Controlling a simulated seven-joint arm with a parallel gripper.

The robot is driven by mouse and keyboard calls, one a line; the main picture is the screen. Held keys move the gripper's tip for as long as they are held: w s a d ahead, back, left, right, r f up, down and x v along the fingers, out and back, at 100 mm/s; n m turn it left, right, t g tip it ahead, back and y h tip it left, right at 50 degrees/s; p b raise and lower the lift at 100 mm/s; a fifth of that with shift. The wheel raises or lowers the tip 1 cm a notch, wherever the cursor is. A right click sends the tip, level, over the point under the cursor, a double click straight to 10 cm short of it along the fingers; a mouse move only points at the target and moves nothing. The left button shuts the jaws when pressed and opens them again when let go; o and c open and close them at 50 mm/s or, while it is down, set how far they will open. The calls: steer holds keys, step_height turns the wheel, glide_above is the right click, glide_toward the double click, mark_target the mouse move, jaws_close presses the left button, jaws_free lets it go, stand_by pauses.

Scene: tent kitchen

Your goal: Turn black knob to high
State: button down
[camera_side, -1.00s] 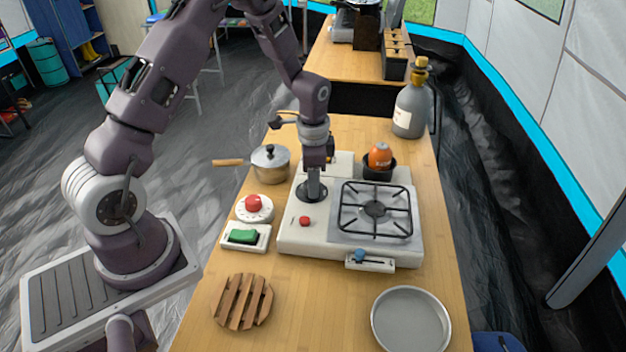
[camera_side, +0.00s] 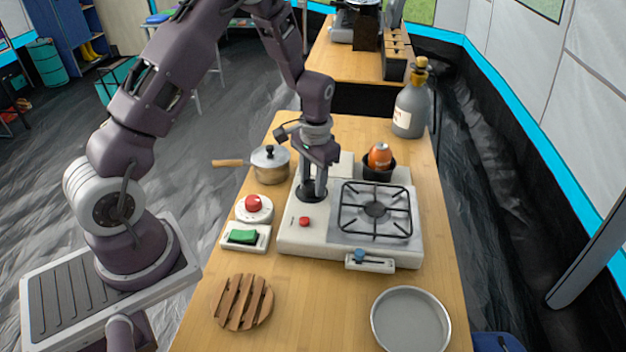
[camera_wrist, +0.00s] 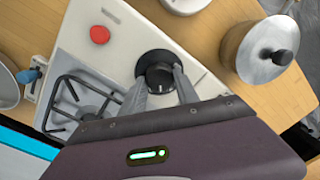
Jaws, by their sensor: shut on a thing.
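The black knob (camera_wrist: 159,75) sits on a round black base on the top of the white stove (camera_side: 293,238). In the side view its base (camera_side: 310,194) shows under my gripper. My gripper (camera_side: 313,186) points down from above with its fingers on both sides of the knob. In the wrist view my gripper (camera_wrist: 160,84) is shut on the knob. A pale mark shows on the knob's face, but the setting it points to is too small to read.
A red button (camera_side: 304,221) and a burner grate (camera_side: 375,209) are on the stove. A blue-knobbed slider (camera_side: 370,262) is at its front. A lidded pot (camera_side: 270,163), a red-topped dial (camera_side: 254,208) and a green switch (camera_side: 243,236) stand to the left.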

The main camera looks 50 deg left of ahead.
mark_target(314, 183)
steer(key=n, duration=0.5)
steer(key=shift+a+n, duration=0.1)
steer(key=shift+n, duration=0.3)
stand_by(0.4)
steer(key=c, duration=0.9)
jaws_free()
step_height(314, 183, up, 7)
steer(key=shift+w+r, duration=0.1)
steer(key=shift+w, duration=0.05)
steer(key=shift+d, duration=0.2)
